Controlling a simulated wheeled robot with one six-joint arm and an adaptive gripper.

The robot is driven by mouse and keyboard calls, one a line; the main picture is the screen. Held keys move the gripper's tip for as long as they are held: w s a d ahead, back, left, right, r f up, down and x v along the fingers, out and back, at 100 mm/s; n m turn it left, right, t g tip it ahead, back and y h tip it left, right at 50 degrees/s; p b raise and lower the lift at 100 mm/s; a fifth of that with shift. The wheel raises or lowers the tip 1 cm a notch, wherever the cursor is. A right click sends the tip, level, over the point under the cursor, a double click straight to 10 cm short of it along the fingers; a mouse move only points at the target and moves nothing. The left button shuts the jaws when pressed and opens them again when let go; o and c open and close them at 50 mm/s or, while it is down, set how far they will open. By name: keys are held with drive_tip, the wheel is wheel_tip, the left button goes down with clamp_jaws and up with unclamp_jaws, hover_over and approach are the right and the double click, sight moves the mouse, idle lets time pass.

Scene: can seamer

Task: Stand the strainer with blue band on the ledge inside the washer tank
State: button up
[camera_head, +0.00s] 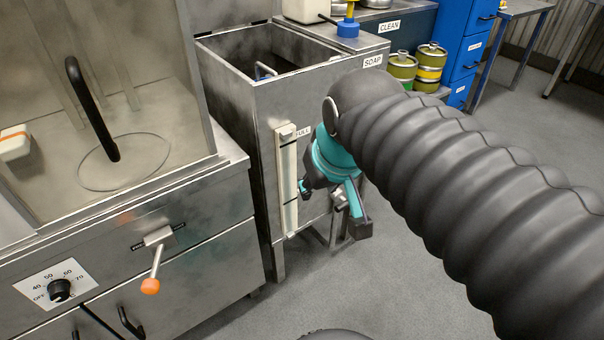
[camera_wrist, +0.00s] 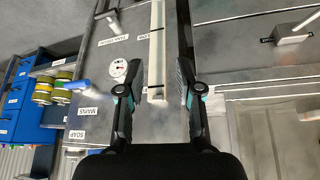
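The steel tank with an open top (camera_head: 235,95) stands in the middle of the head view. No strainer is clearly seen elsewhere. My gripper (camera_head: 334,198) is in front of the tank's front face, right of a pale upright gauge strip (camera_head: 287,180). In the wrist view my gripper (camera_wrist: 160,92) has its fingers wide apart and empty. The strip (camera_wrist: 157,50) appears between them, with gaps on both sides. The tank's inside is mostly hidden.
At left is a steel machine with a black-handled lid (camera_head: 92,110), an orange-knobbed lever (camera_head: 151,284) and a dial (camera_head: 60,290). Behind are a shelf marked CLEAN (camera_head: 392,30), green and yellow cans (camera_head: 430,62) and blue cabinets (camera_head: 468,45). The floor at right is open.

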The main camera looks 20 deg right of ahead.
drive_tip(key=s+f, duration=0.4)
drive_tip(key=shift+f+m, duration=0.3)
drive_tip(key=shift+f, duration=0.05)
drive_tip(key=shift+a, duration=0.1)
idle(0.7)
